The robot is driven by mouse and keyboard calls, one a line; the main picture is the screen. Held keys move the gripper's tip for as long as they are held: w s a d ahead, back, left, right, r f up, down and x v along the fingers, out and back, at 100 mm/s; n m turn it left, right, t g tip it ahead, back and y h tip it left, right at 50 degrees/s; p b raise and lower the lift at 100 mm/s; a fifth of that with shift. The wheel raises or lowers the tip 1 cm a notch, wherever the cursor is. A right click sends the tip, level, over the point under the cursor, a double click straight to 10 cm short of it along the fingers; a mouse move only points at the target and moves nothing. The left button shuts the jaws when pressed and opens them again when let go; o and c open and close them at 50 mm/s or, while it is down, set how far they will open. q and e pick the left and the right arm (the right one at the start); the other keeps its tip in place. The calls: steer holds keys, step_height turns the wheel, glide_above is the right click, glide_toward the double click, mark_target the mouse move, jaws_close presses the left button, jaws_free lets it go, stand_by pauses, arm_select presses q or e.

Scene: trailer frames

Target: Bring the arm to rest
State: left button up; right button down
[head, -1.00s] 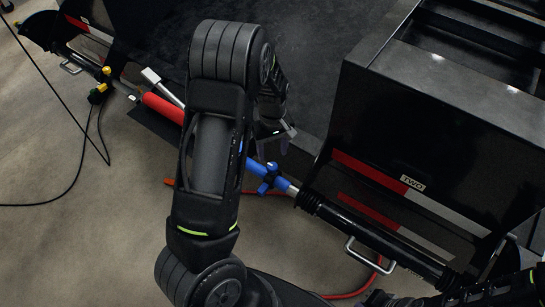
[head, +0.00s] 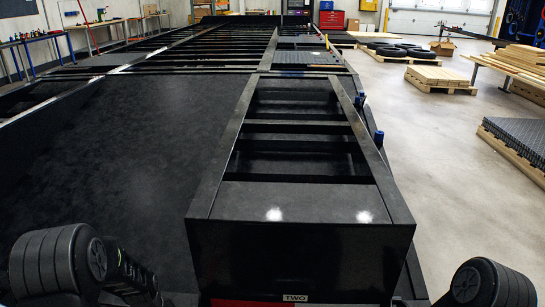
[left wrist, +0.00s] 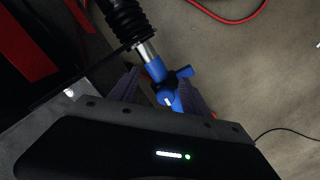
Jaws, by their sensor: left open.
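In the left wrist view my left gripper (left wrist: 160,84) is open, its two dark fingers on either side of a blue fitting with a small lever (left wrist: 166,86). I cannot tell whether they touch it. The fitting sits on a metal stub below a black ribbed sleeve (left wrist: 126,20). In the head view only links of my left arm show at the bottom left and of my right arm at the bottom right. Both grippers are out of that view.
The black trailer frame (head: 212,160) fills the middle, its near end marked "TWO". A red hose (left wrist: 232,20) lies on the floor near the fitting. Pallets with timber (head: 440,76) and a stack of grey plates (head: 522,140) stand right. Open floor (head: 432,170) lies between.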

arm_select(q)
steer(key=s+d+m+h+p, duration=0.2)
steer(key=s+d+m+p, duration=0.2)
steer(key=s+d, duration=0.5)
steer(key=s+d+m+h+p, duration=0.1)
steer(key=s+d+m+p, duration=0.2)
steer(key=s+d, duration=0.5)
steer(key=d+p, duration=0.1)
steer(key=d, duration=0.6)
steer(key=shift+s+d+m+t+h, duration=0.3)
steer(key=shift+s+d+m+h, duration=0.1)
steer(key=shift+a, duration=0.1)
